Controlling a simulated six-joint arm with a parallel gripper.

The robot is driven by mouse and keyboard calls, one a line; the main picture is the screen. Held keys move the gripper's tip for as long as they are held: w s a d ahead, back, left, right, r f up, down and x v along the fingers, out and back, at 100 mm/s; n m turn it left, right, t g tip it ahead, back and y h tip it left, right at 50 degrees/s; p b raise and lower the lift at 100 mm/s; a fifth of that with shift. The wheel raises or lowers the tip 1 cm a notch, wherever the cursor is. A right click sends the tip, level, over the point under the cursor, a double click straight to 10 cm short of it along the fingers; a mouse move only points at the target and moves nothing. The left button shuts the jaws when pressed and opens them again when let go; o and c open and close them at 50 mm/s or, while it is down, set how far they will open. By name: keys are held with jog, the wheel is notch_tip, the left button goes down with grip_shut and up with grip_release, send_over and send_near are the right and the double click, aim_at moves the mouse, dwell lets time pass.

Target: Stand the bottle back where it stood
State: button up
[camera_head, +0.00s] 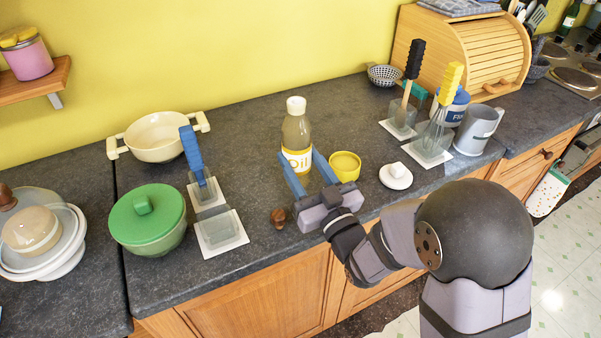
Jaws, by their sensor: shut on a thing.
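The oil bottle (297,132) has a white cap, a clear body and a yellow and white "Oil" label. It looks upright, near the middle of the dark counter (250,125). My gripper (300,162) reaches from the front with its two blue fingers on either side of the bottle's lower part, shut on it. The fingers and gripper body hide part of the bottle's bottom. I cannot tell whether its base touches the counter.
A yellow cup (344,167) stands close right of the bottle, with a white dish (396,177) further right. A small brown knob-like thing (278,217) lies front left. Left are clear holders on white tiles (222,232) and a green-lidded pot (148,220). The counter behind the bottle is clear.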

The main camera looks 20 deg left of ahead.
aim_at(303, 177)
jog(key=shift+f, duration=1.9)
jog(key=shift+f+b, duration=0.3)
jog(key=shift+b, duration=0.05)
jog(key=o, duration=1.2)
jog(key=shift+r, duration=0.25)
jog(key=shift+r+p, duration=0.15)
jog(key=shift+p, duration=0.3)
jog(key=b+v, duration=0.1)
jog(key=v, duration=0.4)
jog(key=shift+d, duration=0.1)
jog(key=p, duration=0.3)
jog(key=shift+s+d, duration=0.2)
jog(key=shift+s, duration=0.1)
jog(key=shift+p+v, duration=0.85)
jog(key=shift+p, duration=0.5)
